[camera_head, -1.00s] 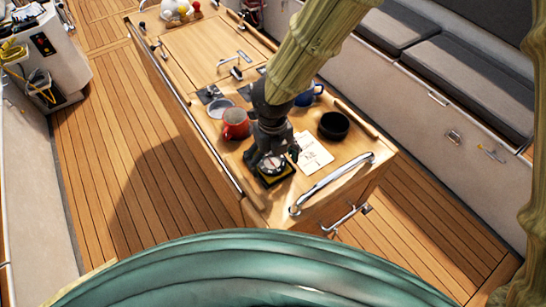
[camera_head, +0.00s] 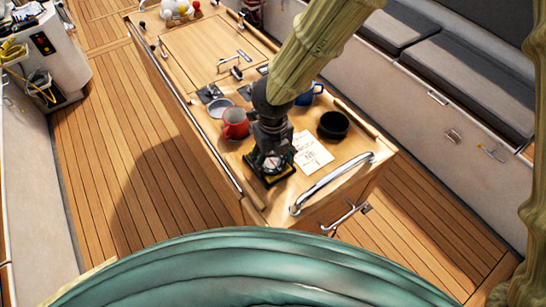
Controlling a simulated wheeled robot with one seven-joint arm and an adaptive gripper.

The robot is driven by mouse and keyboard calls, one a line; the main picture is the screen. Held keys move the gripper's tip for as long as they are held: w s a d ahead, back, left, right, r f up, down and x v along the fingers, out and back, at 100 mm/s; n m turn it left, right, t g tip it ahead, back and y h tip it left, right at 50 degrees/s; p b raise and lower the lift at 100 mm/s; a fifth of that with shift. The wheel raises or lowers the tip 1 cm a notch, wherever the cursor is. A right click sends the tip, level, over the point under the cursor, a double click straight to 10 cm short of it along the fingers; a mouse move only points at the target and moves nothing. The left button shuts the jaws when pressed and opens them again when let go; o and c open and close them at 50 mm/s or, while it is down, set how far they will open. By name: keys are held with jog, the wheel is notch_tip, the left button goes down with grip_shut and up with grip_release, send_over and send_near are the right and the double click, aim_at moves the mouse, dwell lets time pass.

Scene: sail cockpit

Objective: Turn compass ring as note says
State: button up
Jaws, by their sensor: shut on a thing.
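The compass (camera_head: 272,165) sits on a dark and yellow square base near the front end of the wooden cockpit table (camera_head: 200,55). My gripper (camera_head: 271,157) comes down over it from above and is shut on its ring, with the fingers at the compass's top. The fingers hide much of the ring and dial, and I cannot read the marks. The white note (camera_head: 312,151) lies flat on the table just right of the compass. It bears dark handwriting too small to read.
A red mug (camera_head: 235,123) stands left of my gripper, with a grey dish (camera_head: 222,107) behind it. A black bowl (camera_head: 333,125) and a blue mug (camera_head: 308,95) stand to the right. A steel rail (camera_head: 332,183) curves along the table's front end.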

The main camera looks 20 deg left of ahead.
aim_at(274, 162)
jog(key=n+p, duration=0.4)
jog(key=n, duration=0.1)
jog(key=shift+w+d+r+p, duration=0.1)
jog(key=shift+r+p, duration=0.15)
jog(key=shift+p, duration=0.15)
jog(key=n+p, duration=0.2)
jog(key=shift+f+n, duration=0.15)
jog(key=shift+n, duration=0.25)
jog(key=shift+f+p, duration=0.1)
jog(key=shift+p, duration=0.3)
jog(key=o, duration=1)
jog(key=shift+o, duration=0.2)
jog(key=shift+w, duration=0.1)
notch_tip(274, 162, up, 12)
